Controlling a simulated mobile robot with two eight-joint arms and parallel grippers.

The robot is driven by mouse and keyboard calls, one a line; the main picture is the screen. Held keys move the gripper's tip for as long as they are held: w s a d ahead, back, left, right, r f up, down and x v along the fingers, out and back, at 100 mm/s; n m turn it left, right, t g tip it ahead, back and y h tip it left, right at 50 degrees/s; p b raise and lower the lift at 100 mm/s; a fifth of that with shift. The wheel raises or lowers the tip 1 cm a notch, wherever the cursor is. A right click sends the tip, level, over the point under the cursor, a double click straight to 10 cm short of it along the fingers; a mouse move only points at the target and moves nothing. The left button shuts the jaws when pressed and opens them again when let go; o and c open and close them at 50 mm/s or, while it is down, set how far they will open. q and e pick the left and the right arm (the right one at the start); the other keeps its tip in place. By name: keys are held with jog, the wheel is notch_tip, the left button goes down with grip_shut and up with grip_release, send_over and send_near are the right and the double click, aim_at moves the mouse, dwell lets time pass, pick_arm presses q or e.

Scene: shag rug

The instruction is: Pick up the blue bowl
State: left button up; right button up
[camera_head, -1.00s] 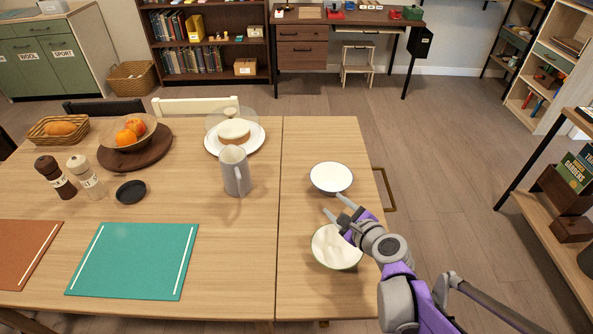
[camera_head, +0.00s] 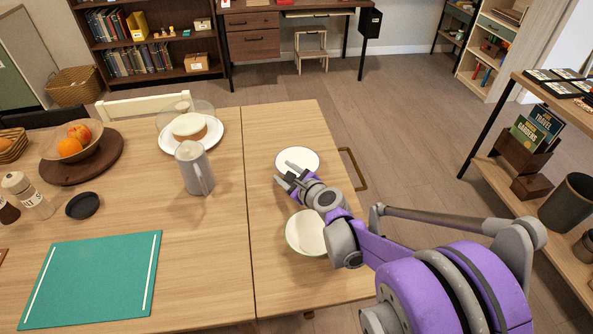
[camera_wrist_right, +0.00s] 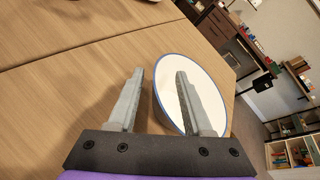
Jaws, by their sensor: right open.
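The blue bowl, white inside with a blue rim, stands upright near the far end of the right table section in the head view (camera_head: 299,157). It also shows in the right wrist view (camera_wrist_right: 207,78). My right gripper (camera_head: 284,173) is open at the bowl's near left side. In the right wrist view its fingers (camera_wrist_right: 159,73) straddle the near rim in the picture: one finger overlaps the bowl's inside, the other shows over bare table. I cannot tell whether either finger touches it. My left gripper is not in view.
A green-rimmed white bowl (camera_head: 304,233) stands just nearer, partly behind my right arm. A grey pitcher (camera_head: 194,168) and a cake on a white plate (camera_head: 216,135) stand to the left. The tabletop (camera_head: 233,225) between the pitcher and bowls is clear.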

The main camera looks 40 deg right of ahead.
jog(key=shift+w+f, duration=0.15)
jog(key=shift+w, duration=0.3)
jog(key=shift+c, duration=0.2)
jog(key=shift+s, duration=0.1)
grip_shut()
dwell(0.9)
